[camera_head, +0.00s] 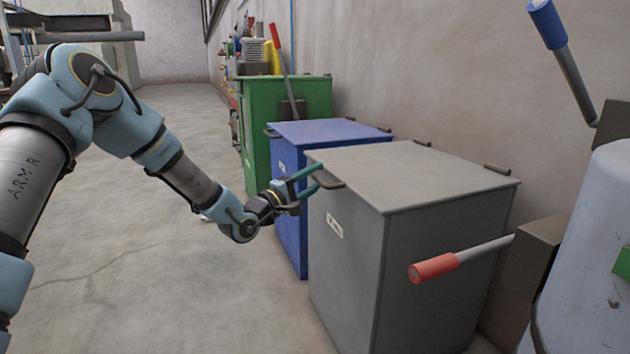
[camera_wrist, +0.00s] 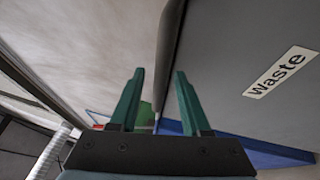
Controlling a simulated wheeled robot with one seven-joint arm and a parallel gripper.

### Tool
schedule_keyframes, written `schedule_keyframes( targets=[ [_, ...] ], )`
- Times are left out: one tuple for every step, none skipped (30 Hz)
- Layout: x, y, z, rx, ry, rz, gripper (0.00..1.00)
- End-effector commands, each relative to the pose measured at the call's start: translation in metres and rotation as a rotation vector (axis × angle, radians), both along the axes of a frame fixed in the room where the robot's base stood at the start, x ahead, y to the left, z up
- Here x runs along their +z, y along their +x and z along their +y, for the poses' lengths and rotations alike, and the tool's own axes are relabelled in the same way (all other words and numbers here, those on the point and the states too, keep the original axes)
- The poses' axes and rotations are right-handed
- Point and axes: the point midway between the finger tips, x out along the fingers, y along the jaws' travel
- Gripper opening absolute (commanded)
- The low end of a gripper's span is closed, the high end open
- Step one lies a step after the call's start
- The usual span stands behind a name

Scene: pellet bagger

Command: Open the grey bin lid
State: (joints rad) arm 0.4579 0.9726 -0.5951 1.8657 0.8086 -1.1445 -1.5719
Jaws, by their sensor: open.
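The grey bin (camera_head: 345,255) stands with its flat lid (camera_head: 410,170) closed. A small dark handle (camera_head: 331,183) sits on the lid's front edge. My gripper (camera_head: 320,176) is open at the front left of the bin, its fingertips beside the handle. In the wrist view my gripper (camera_wrist: 158,75) shows two green fingers spread apart with no object clearly held. A dark edge runs down between them, next to the bin's grey front with its "Waste" label (camera_wrist: 281,72).
A blue bin (camera_head: 290,215) and a green bin (camera_head: 285,105) stand behind the grey one along the wall. A red-ended lever (camera_head: 435,267) juts out at the grey bin's right side, near a pale machine (camera_head: 590,250). The floor (camera_head: 170,270) on the left is clear.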

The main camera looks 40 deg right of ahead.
Motion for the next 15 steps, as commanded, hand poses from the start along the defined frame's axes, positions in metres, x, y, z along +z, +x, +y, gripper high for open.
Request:
schedule_keyframes(
  targets=[
    [0.0003, -0.0001, -0.0003, 0.000, 0.000, 0.000, 0.47],
    [0.0004, -0.0001, -0.0002, 0.000, 0.000, 0.000, 0.47],
    [0.0003, -0.0001, -0.0001, 0.000, 0.000, 0.000, 0.47],
    [0.0003, -0.0001, -0.0001, 0.000, 0.000, 0.000, 0.47],
    [0.0003, -0.0001, 0.0000, 0.000, 0.000, 0.000, 0.47],
    [0.0002, -0.0001, -0.0001, 0.000, 0.000, 0.000, 0.45],
    [0.0002, -0.0001, 0.0000, 0.000, 0.000, 0.000, 0.41],
    [0.0002, -0.0002, 0.0000, 0.000, 0.000, 0.000, 0.38],
    [0.0002, -0.0002, 0.0000, 0.000, 0.000, 0.000, 0.34],
    [0.0002, -0.0001, 0.0000, 0.000, 0.000, 0.000, 0.30],
    [0.0001, -0.0002, 0.0001, 0.000, 0.000, 0.000, 0.27],
    [0.0001, -0.0001, 0.0001, 0.000, 0.000, 0.000, 0.22],
    [0.0001, -0.0002, 0.0001, 0.000, 0.000, 0.000, 0.19],
    [0.0001, -0.0002, 0.0001, 0.000, 0.000, 0.000, 0.16],
    [0.0001, -0.0002, 0.0001, 0.000, 0.000, 0.000, 0.11]
  ],
)
